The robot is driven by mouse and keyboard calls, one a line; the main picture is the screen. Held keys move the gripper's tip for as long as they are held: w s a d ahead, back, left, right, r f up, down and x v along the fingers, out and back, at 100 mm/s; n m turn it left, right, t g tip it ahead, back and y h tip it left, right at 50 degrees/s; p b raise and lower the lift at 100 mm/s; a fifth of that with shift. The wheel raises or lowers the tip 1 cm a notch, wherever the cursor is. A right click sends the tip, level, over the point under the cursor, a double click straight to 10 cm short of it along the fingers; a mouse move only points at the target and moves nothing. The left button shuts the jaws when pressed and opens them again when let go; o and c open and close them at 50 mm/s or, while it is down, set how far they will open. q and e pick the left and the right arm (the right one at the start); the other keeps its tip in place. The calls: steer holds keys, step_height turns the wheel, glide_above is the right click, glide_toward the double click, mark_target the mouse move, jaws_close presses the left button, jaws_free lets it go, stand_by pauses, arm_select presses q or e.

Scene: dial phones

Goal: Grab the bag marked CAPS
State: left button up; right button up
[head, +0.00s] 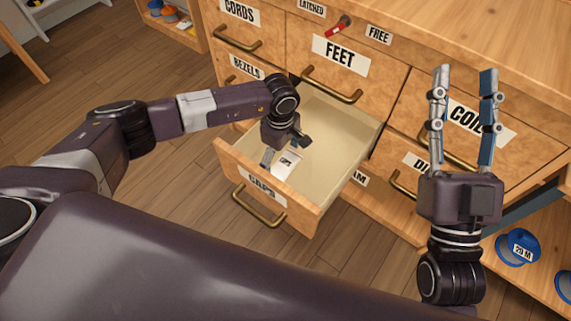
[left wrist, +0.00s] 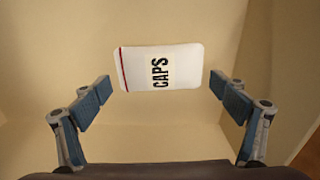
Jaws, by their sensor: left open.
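My left gripper (head: 282,158) reaches down into the drawer. In the left wrist view its fingers (left wrist: 161,93) are open, one on each side of the bag, with a gap on both sides. My right gripper (head: 463,75) points up, open and empty, in front of the cabinet on the right.
The wooden cabinet has several shut drawers, among them FEET (head: 340,56) and BEZELS (head: 246,68). A red-handled latch (head: 338,27) sits between LATCHED and FREE. Blue spools (head: 518,249) stand on an open shelf at lower right. Drawer walls surround my left gripper.

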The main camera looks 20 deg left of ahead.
arm_select(q)
steer(key=shift+c, duration=0.3)
steer(key=c, duration=1.2)
steer(key=shift+r, duration=0.15)
